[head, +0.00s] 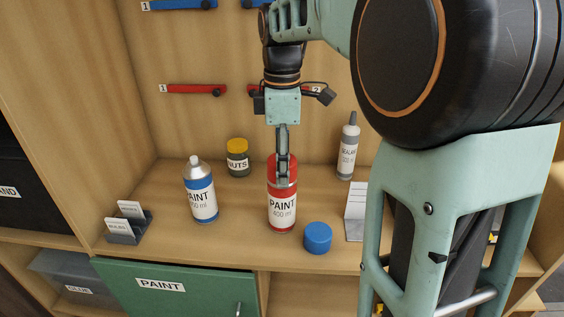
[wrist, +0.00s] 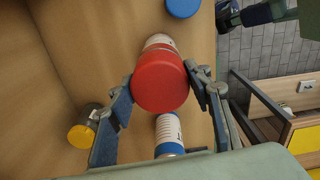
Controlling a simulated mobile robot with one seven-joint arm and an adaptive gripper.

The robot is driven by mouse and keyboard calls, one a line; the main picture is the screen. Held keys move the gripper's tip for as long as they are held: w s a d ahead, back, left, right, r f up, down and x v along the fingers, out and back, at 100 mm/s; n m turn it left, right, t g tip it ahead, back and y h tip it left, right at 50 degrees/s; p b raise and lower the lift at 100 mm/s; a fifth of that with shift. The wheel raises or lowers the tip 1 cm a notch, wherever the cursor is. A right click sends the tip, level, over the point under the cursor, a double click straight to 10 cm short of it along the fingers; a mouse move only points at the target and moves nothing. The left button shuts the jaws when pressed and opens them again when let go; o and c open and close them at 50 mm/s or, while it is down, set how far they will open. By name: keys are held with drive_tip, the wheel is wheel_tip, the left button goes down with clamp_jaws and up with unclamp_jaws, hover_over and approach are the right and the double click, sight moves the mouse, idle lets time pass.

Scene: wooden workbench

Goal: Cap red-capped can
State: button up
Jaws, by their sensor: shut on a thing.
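The can with red cap and red bands (head: 282,212) stands upright on the bench, its label reading PAINT 400 ml. The red cap (head: 272,167) is at the can's top, in line with it. I cannot tell whether it is fully seated. My gripper (head: 283,170) points down from above and is shut on the red cap. In the wrist view the red cap (wrist: 160,82) fills the space between the two fingers, with part of the can (wrist: 160,40) showing beyond it. The cap hides most of the can there.
A blue-banded paint can (head: 201,198) with a bare nozzle stands to the left. A loose blue cap (head: 318,237) lies at the front right. A NUTS jar (head: 238,160) and a sealant bottle (head: 347,150) stand behind. A small card holder (head: 129,225) is at far left.

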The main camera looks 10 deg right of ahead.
drive_tip(key=o, duration=1.3)
drive_tip(key=shift+r+p, duration=3.3)
drive_tip(key=shift+r, duration=0.25)
drive_tip(key=shift+c, duration=0.6)
clamp_jaws()
